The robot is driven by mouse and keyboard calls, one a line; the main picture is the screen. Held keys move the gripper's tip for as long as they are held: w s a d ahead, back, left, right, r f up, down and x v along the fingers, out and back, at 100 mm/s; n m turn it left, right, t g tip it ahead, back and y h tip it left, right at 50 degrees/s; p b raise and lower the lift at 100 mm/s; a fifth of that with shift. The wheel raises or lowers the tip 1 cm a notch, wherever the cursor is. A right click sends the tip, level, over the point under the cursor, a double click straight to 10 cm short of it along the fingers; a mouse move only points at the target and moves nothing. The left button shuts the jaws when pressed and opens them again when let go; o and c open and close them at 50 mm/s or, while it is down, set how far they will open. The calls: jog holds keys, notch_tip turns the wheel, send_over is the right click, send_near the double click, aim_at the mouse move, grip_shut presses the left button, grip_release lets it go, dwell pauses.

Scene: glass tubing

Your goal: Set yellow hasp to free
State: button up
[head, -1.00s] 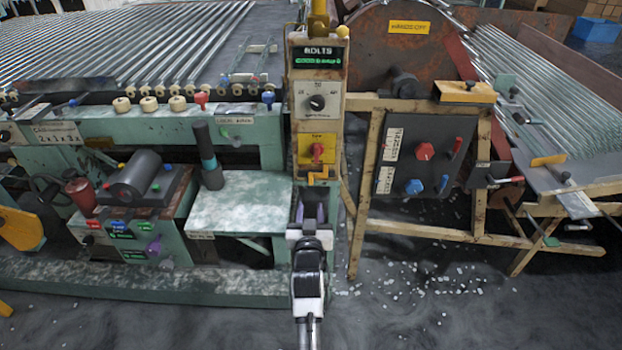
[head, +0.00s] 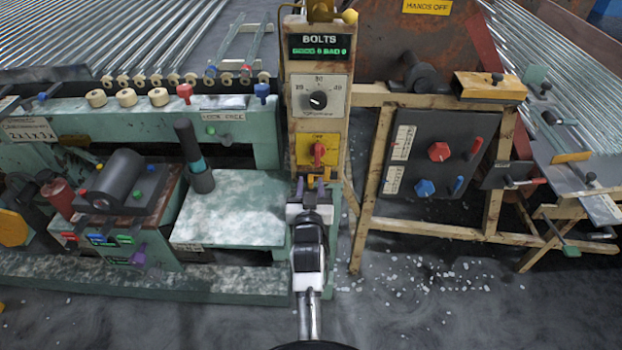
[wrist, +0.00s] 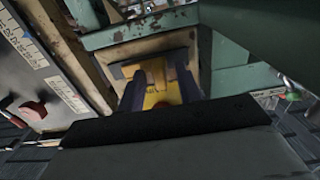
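The yellow switch panel (head: 318,150) with a red rotary handle (head: 319,154) is on the beige post marked BOLTS. My gripper (head: 310,184) is at the post just below this panel, with its two purple-grey fingers upright and apart. The yellow hasp under the panel is mostly hidden by my gripper in the head view. In the wrist view, my gripper (wrist: 158,75) has yellow between its open fingers. I cannot tell there how much is hasp and how much is panel, or whether the fingers touch it.
A dial (head: 318,99) sits higher on the post. A green-topped bench (head: 235,205) stands to the left. A dark panel (head: 430,155) with red and blue knobs is to the right in a wooden frame. Glass bits litter the floor (head: 420,285).

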jog(key=shift+s, duration=0.1)
jog(key=shift+c, duration=0.3)
grip_shut()
